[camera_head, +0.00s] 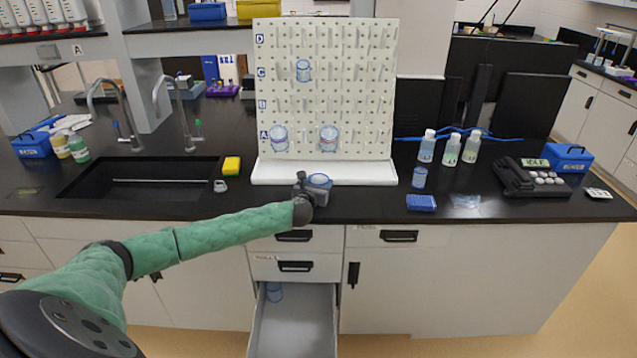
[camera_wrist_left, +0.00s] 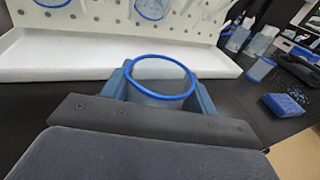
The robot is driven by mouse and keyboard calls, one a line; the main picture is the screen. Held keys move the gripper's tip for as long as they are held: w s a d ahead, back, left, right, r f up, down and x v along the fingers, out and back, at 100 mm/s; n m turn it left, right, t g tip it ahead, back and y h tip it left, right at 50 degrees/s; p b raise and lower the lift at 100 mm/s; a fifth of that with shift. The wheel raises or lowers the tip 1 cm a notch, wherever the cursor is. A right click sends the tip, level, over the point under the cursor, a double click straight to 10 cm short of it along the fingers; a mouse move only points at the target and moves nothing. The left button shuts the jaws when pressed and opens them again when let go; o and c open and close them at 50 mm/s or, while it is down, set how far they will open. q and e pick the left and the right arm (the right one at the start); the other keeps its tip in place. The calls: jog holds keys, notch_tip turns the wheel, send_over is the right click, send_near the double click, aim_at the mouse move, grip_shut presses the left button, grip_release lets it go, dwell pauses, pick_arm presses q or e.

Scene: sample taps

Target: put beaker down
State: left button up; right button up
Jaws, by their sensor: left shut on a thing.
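My left gripper (camera_head: 312,190) is shut on a clear beaker with a blue rim (camera_head: 320,181), at the front of the black counter before the pegboard's white tray. In the left wrist view the beaker (camera_wrist_left: 161,76) stands upright between the two blue-grey fingers of the gripper (camera_wrist_left: 160,92). Its base is hidden, so I cannot tell whether it touches the counter. My right gripper is not in view.
A white pegboard (camera_head: 325,105) holds several beakers. Its tray (camera_head: 325,173) lies just behind the held beaker. An open drawer (camera_head: 291,325) juts out below. The sink (camera_head: 140,180) is at left.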

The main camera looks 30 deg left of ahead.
pick_arm(q)
jog(key=shift+f, duration=0.35)
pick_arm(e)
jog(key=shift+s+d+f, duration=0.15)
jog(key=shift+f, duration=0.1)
pick_arm(q)
jog(key=o, duration=1)
jog(key=shift+f, duration=0.1)
jog(key=shift+c, duration=0.2)
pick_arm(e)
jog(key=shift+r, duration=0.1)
pick_arm(q)
jog(key=shift+s, duration=0.25)
jog(key=b+v, duration=0.3)
jog(key=v, duration=0.8)
jog(key=shift+s+d+r+b, duration=0.15)
jog(key=shift+s+r+b, duration=0.1)
jog(key=shift+b, duration=0.1)
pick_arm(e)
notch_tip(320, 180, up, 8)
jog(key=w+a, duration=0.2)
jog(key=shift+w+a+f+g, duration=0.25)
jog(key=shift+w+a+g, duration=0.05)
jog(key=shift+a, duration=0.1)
